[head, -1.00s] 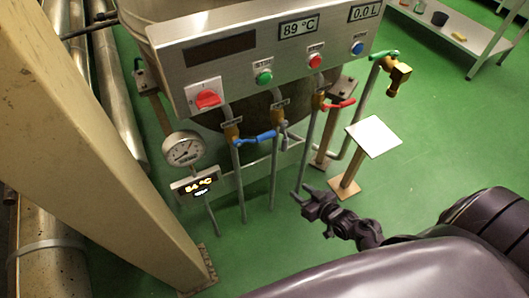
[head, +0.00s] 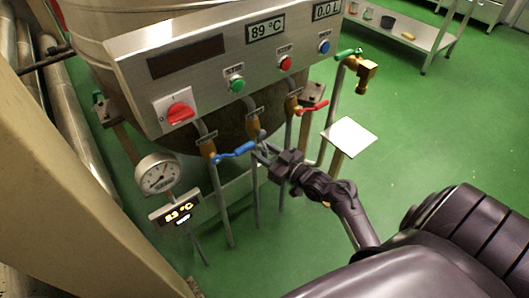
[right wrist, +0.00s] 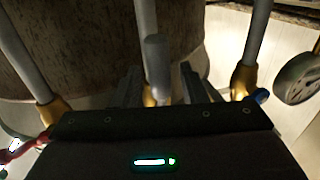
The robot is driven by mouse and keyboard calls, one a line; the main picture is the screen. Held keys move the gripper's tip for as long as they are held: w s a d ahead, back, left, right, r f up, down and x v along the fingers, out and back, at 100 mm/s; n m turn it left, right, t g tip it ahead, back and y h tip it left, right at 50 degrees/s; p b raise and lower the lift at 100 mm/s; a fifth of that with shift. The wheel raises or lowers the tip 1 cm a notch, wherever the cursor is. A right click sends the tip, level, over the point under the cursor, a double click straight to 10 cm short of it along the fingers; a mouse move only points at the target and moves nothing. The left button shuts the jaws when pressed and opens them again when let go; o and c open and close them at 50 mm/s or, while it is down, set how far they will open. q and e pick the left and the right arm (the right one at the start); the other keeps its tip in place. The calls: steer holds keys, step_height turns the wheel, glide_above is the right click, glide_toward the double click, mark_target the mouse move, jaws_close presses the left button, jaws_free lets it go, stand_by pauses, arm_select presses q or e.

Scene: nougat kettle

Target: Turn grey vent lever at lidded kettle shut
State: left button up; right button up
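The kettle (head: 95,22) stands behind a steel control panel (head: 205,65) in the head view; its lid is not in sight. The grey vent lever (head: 260,141) is at the middle brass valve (head: 253,124), between the blue lever (head: 233,151) and the red lever (head: 312,108). My right gripper (head: 264,153) is at the grey lever and partly covers it. In the right wrist view, the grey lever (right wrist: 157,62) stands between the two spread fingers of my right gripper (right wrist: 160,88). Contact cannot be told. My left gripper is out of view.
A white-topped stand (head: 349,137) is to the right, below a brass tap (head: 364,72) with a green lever. A beam (head: 60,190) fills the left.

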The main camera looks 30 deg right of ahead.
jaws_close()
